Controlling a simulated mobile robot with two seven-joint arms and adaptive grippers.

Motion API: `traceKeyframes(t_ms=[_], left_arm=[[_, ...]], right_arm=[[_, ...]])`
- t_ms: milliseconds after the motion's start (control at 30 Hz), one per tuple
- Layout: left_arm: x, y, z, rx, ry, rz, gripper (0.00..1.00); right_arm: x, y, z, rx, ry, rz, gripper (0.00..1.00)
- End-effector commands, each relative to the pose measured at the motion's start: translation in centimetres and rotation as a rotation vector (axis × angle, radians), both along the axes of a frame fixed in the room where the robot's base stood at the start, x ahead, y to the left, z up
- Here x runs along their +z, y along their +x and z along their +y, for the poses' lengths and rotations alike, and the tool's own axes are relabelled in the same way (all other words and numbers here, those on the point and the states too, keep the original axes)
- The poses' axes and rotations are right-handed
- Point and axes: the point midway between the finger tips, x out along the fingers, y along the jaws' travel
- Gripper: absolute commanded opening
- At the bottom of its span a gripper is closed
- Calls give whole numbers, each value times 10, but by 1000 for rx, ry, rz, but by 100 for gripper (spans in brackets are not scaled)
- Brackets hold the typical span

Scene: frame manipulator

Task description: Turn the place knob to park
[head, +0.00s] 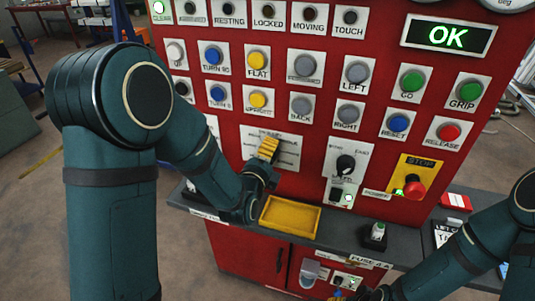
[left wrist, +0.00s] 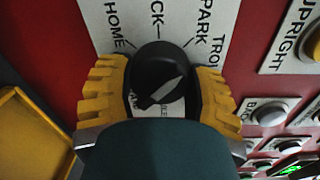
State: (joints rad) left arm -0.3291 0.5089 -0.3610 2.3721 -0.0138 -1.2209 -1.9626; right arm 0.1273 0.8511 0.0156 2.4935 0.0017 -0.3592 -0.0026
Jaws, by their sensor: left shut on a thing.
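The place knob (left wrist: 158,75) is round and black with a pale pointer mark, on a white plate (left wrist: 104,12) on the red panel. HOME, PARK and partly hidden labels surround it. My left gripper (left wrist: 164,90) has its yellow ridged fingers shut on the knob, one on each side. In the head view my left gripper (head: 267,148) is against the same plate (head: 289,152) and hides the knob. The pale mark lies diagonally; I cannot tell which label it points to. My right gripper (head: 372,293) is partly in view at the bottom edge, its fingers unclear.
A lit OK display (head: 449,36) is at upper right. A yellow tray (head: 291,232) sits on the grey ledge below my left gripper. A black speed knob (head: 345,163) and red stop button (head: 414,189) lie to the right.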

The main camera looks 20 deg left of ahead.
Motion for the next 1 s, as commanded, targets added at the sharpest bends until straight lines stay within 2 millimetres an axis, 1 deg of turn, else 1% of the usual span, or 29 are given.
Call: traceKeyframes(t_ms=[33, 400, 433, 467, 500, 833, 933, 1000], left_arm=[[4, 1, 0, 0, 3, -10, 19], [4, 1, 0, 0, 5, -10, 19], [4, 1, 0, -1, 5, -11, 64], [4, 1, 0, -1, 5, -11, 75], [3, 1, -1, 0, 5, -10, 89], [2, 1, 0, -1, 5, -4, 90], [8, 1, 0, 0, 5, -5, 90], [17, 1, -1, -1, 5, -7, 90]], right_arm=[[0, 0, 0, 0, 0, 0, 47], [0, 0, 0, 0, 0, 0, 47], [0, 0, 0, 0, 0, 0, 47], [0, 0, 0, 0, 0, 0, 47], [0, 0, 0, 0, 0, 0, 47], [0, 0, 0, 0, 0, 0, 47], [0, 0, 0, 0, 0, 0, 47], [0, 0, 0, 0, 0, 0, 47]])
